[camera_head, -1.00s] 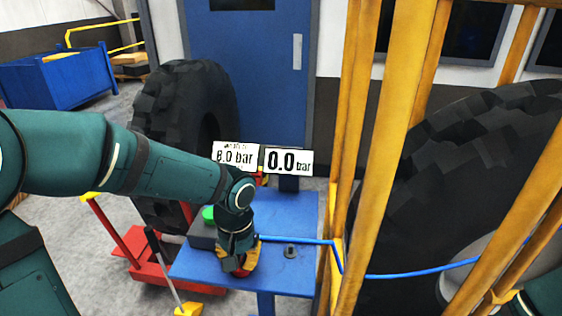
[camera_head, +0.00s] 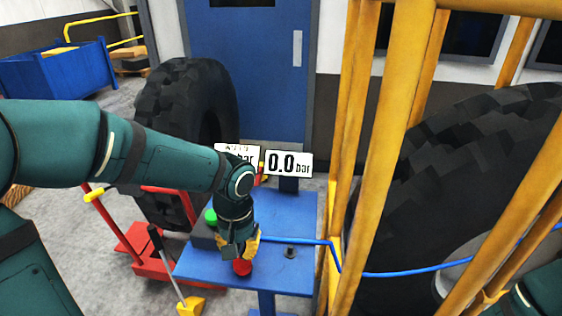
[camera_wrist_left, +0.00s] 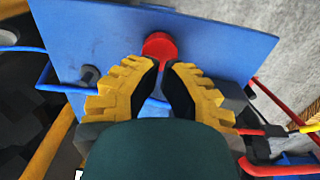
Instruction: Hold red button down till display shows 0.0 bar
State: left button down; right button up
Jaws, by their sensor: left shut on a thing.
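The red button (camera_head: 243,267) sits near the front edge of the blue table (camera_head: 205,268). My left gripper (camera_head: 240,250) points down at it, with its yellow fingers close together. In the left wrist view the red button (camera_wrist_left: 160,47) shows at the fingertips (camera_wrist_left: 161,64), which close in at its near edge; how firmly they touch it is hard to see. The display (camera_head: 289,164) behind the table reads 0.0 bar. My right gripper is out of view.
A green button (camera_head: 210,216) on a dark box stands left of the gripper. A blue hose (camera_head: 400,274) runs right from the table past yellow posts (camera_head: 387,150). Large tyres (camera_head: 180,110) stand behind and to the right. A red jack-like frame (camera_head: 150,265) is at the left.

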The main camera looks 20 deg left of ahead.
pick_arm(q)
notch_tip(320, 180, up, 5)
jog(key=p, duration=0.4)
dwell(1.3)
